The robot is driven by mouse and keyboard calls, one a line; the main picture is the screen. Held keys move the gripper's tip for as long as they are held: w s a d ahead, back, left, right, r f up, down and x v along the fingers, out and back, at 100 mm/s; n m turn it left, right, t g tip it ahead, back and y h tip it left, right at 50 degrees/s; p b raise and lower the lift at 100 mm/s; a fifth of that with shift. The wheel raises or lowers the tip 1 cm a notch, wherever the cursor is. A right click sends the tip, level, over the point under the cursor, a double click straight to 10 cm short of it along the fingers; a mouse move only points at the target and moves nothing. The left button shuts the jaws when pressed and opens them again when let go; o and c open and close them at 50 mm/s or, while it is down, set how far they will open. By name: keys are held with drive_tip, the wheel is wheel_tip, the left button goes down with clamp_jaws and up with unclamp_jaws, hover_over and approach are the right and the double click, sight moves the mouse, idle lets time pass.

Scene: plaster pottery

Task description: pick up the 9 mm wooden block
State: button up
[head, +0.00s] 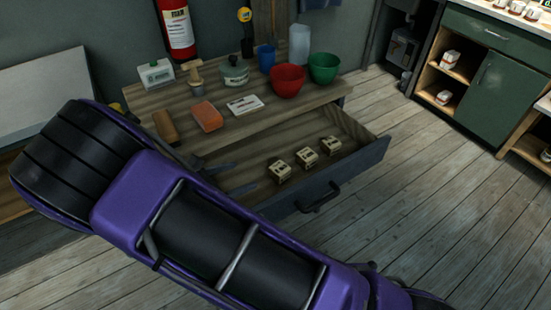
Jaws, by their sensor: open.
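Three small pale wooden blocks with dark markings lie in a row in the open drawer (352,126): a left one (281,171), a middle one (307,157) and a right one (331,144). Their markings are too small to read, so I cannot tell which is the 9 mm block. My gripper (246,175) shows as two dark, pointed fingers, apart from each other, over the left part of the drawer. They are left of the left block, and nothing shows between them. My arm hides the rest of the gripper and the drawer's left end.
The worktop above the drawer holds an orange sponge (207,116), a brown block (165,126), a white card (245,105), a red bowl (287,80) and a green bowl (323,68). The drawer front (345,178) has a dark handle. The floor to the right is clear.

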sight(286, 166)
drive_tip(key=shift+d+f, duration=0.85)
drive_tip(key=shift+f, duration=0.05)
drive_tip(key=b+x, duration=0.1)
drive_tip(key=x, duration=0.8)
drive_tip(key=shift+w+d, duration=0.25)
drive_tip(key=shift+d, duration=0.1)
drive_tip(key=shift+d+r+b+x, duration=0.1)
drive_tip(key=shift+b+x, duration=0.05)
drive_tip(key=shift+x, duration=0.85)
drive_tip(key=shift+d+r+b+x, duration=0.1)
drive_tip(key=shift+d+b+x, duration=0.1)
drive_tip(key=shift+x, duration=0.8)
drive_tip(key=shift+d+r+b+x, duration=0.1)
drive_tip(key=shift+b+x, duration=0.05)
drive_tip(key=shift+x, duration=0.85)
drive_tip(key=shift+s, duration=0.15)
drive_tip(key=c, duration=1.4)
